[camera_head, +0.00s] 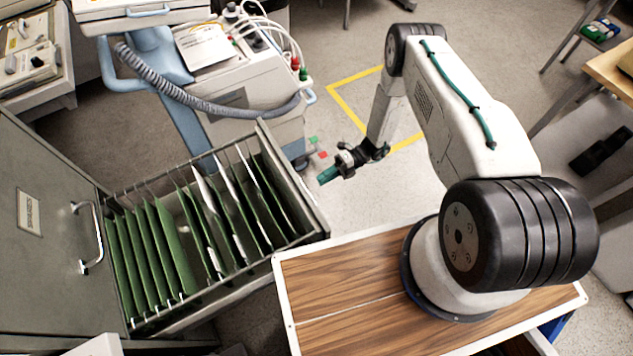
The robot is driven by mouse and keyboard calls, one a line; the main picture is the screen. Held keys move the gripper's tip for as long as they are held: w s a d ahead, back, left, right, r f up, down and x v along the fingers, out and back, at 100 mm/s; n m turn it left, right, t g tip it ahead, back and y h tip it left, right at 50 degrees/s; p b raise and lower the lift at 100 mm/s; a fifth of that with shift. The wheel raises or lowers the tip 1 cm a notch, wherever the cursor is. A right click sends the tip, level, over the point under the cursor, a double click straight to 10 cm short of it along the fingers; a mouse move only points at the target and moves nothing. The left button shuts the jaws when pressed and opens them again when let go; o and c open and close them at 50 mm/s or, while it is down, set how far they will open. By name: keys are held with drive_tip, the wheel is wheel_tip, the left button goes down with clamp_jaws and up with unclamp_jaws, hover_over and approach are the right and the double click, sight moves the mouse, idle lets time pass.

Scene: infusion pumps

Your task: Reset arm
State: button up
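My arm (455,110) is white with black joints and a teal cable. It rises from its base on the wood-topped surface, bends at a high elbow and comes down to my gripper (328,175). My gripper is small in view, dark with a teal tip, and points left and slightly down. It hangs beside the right edge of the open file drawer (318,226), in front of the blue and white medical cart. Whether its fingers are open or shut is too small to tell. I see no object clearly held in it.
The drawer holds several green hanging folders (172,245). Its grey cabinet (35,240) stands at left. The medical cart (235,100), with a grey corrugated hose (160,80), stands behind. A yellow-taped floor square (350,110) lies behind my forearm. A wooden table (612,70) is at right.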

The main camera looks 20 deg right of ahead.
drive_tip(key=shift+d+n, duration=0.1)
drive_tip(key=shift+n, duration=0.2)
idle(0.4)
drive_tip(key=s+d+r+n+g+h, duration=0.1)
drive_tip(key=s+r+n+g, duration=0.2)
drive_tip(key=s+n, duration=0.3)
drive_tip(key=d+r+n+h, duration=0.25)
drive_tip(key=r+n, duration=0.35)
drive_tip(key=r, duration=0.6)
drive_tip(key=d+r+n+g+h, duration=0.1)
drive_tip(key=r+n+h, duration=0.2)
drive_tip(key=r+n, duration=0.55)
drive_tip(key=d+r+n+h, duration=0.2)
drive_tip(key=r+n+h, duration=0.15)
drive_tip(key=r, duration=1.15)
drive_tip(key=s+d+r+n+t+h, duration=0.1)
drive_tip(key=s+r+n+t, duration=0.3)
drive_tip(key=s+r, duration=0.5)
drive_tip(key=s+d+r+n+t+h, duration=0.1)
drive_tip(key=s+r+n+t+h, duration=0.3)
drive_tip(key=s+r, duration=0.5)
wheel_tip(320, 180, up, 5)
drive_tip(key=shift+r+n+t, duration=0.1)
drive_tip(key=shift+n+t, duration=0.2)
drive_tip(key=shift+t, duration=0.3)
